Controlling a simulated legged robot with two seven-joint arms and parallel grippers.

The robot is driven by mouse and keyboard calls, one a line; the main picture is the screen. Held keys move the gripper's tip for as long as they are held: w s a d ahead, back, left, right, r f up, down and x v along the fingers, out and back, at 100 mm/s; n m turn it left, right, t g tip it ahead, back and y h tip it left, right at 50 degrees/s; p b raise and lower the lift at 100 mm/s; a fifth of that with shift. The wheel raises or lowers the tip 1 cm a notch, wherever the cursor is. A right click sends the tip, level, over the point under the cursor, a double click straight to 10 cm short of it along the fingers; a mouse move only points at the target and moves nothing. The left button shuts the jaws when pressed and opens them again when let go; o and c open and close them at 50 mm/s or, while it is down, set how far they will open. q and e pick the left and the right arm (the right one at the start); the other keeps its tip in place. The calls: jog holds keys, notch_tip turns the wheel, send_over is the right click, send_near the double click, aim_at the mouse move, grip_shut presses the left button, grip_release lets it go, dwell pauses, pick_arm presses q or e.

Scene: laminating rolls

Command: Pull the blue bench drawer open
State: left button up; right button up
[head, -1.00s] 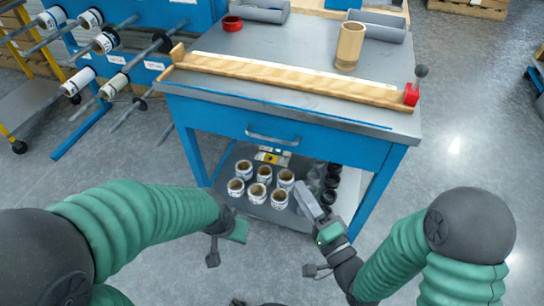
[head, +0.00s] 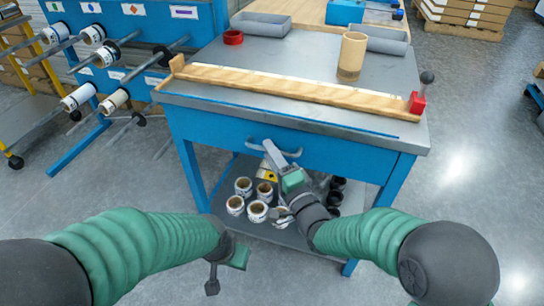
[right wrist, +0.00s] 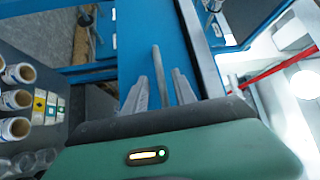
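The blue bench drawer (head: 225,133) is closed under the grey bench top. Its grey bar handle (head: 290,153) is on the front. My right gripper (head: 272,153) is at the handle, partly covering it. In the right wrist view, the two fingers of my right gripper (right wrist: 160,90) stand apart, with the handle bar (right wrist: 158,66) between them and a gap on each side. The blue drawer front (right wrist: 178,45) lies behind the bar. My left gripper (head: 238,258) hangs low, left of the bench, away from the drawer; its fingers are not clear.
White label rolls (head: 257,211) and dark rolls stand on the bench's lower shelf (head: 285,236). A wooden strip (head: 290,88) with a red end block, a cardboard tube (head: 352,56) and grey trays (head: 262,24) are on top. A roll rack (head: 120,60) stands left.

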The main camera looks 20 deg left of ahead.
grip_shut()
jog(key=shift+d+f, duration=0.1)
jog(key=shift+f, duration=0.1)
dwell(1.1)
